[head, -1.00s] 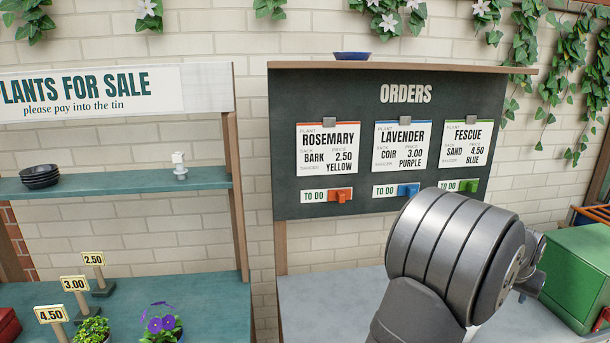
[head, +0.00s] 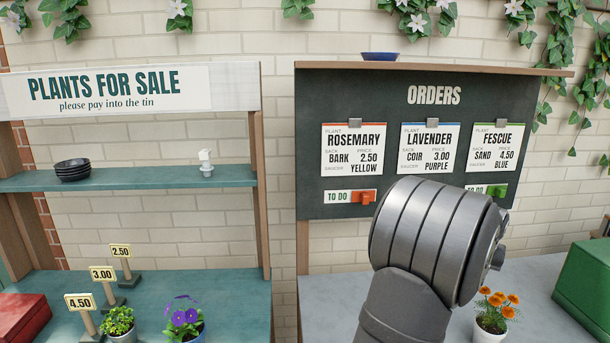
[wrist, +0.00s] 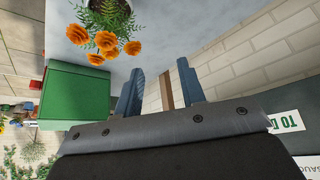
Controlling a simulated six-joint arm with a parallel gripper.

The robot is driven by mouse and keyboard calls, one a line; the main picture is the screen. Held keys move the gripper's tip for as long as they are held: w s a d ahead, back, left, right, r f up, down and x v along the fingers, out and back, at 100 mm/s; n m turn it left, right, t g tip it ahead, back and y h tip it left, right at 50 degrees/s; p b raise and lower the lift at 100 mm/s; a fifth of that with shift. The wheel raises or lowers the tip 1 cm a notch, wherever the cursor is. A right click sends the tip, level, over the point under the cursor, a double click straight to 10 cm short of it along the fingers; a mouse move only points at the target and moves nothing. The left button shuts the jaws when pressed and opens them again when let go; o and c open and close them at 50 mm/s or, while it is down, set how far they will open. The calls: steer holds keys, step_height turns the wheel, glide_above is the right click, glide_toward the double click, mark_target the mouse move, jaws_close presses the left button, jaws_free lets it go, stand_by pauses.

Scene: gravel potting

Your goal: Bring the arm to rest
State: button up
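My gripper (wrist: 160,68) shows in the wrist view with its two blue-grey fingers apart and nothing between them. Behind the gap are the brick wall and a brown post. In the head view my thick grey arm link stands in front of the orders board (head: 315,90) and hides most of the gripper. The arm covers the lower middle of the board, including the tag under the lavender card. A pot of orange marigolds (head: 491,322) stands on the grey bench just right of the arm; its flowers (wrist: 105,40) are near the gripper in the wrist view.
A green box (head: 585,285) stands at the right on the grey bench (head: 535,290). At left, the sale stand holds price signs (head: 102,274), a leafy plant (head: 118,320), purple flowers (head: 184,315) and black saucers (head: 72,170). A blue saucer (head: 380,56) sits on the board's top ledge.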

steer(key=w+a+n+y, duration=0.1)
steer(key=w+a+n, duration=0.1)
steer(key=w+a, duration=0.4)
steer(key=w+a+r+n+y, duration=0.1)
steer(key=w+a+n, duration=0.2)
steer(key=w+a, duration=0.4)
steer(key=shift+w+a+r+t+y, duration=0.2)
steer(key=shift+a+t+y, duration=0.15)
steer(key=shift+a, duration=3)
steer(key=shift+o, duration=0.2)
